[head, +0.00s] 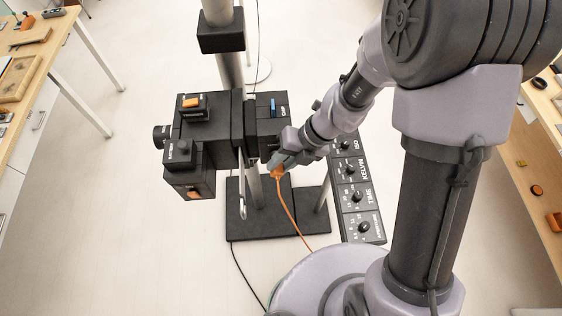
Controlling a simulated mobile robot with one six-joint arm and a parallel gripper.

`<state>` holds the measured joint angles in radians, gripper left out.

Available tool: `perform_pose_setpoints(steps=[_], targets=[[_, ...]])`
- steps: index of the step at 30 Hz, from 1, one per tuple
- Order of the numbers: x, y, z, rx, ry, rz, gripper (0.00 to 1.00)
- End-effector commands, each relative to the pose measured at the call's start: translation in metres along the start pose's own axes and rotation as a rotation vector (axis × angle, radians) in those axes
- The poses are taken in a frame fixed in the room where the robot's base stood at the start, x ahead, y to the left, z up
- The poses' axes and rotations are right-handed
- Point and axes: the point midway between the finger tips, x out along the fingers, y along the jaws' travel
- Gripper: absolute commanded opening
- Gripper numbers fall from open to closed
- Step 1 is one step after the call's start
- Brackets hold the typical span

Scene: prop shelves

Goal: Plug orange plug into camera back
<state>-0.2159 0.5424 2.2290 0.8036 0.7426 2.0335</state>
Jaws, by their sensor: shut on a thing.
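The black camera (205,140) is mounted on a dark stand in the middle of the head view, with its lens pointing left. Its back block (268,108) carries a blue part and white lettering on top. The orange plug (278,172) is between the fingertips of my gripper (276,163), with its orange cable (288,208) hanging down and to the right. My gripper is shut on the plug, close to the lower right side of the camera back. The socket is hidden, and I cannot tell whether the plug touches the camera.
A black panel with several knobs (358,195) stands right of the stand's base plate (262,224). A vertical pole (230,70) rises behind the camera. Wooden tables stand at left (50,50) and right (540,150). The floor at left is clear.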

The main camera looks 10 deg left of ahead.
Motion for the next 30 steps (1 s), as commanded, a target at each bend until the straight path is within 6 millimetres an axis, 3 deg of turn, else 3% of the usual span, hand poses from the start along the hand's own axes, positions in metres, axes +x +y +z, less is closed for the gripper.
perform_pose_setpoints(steps=[30], targets=[[-0.0005,0.0001,0.0063,0.000,-0.003,0.000,0.00]])
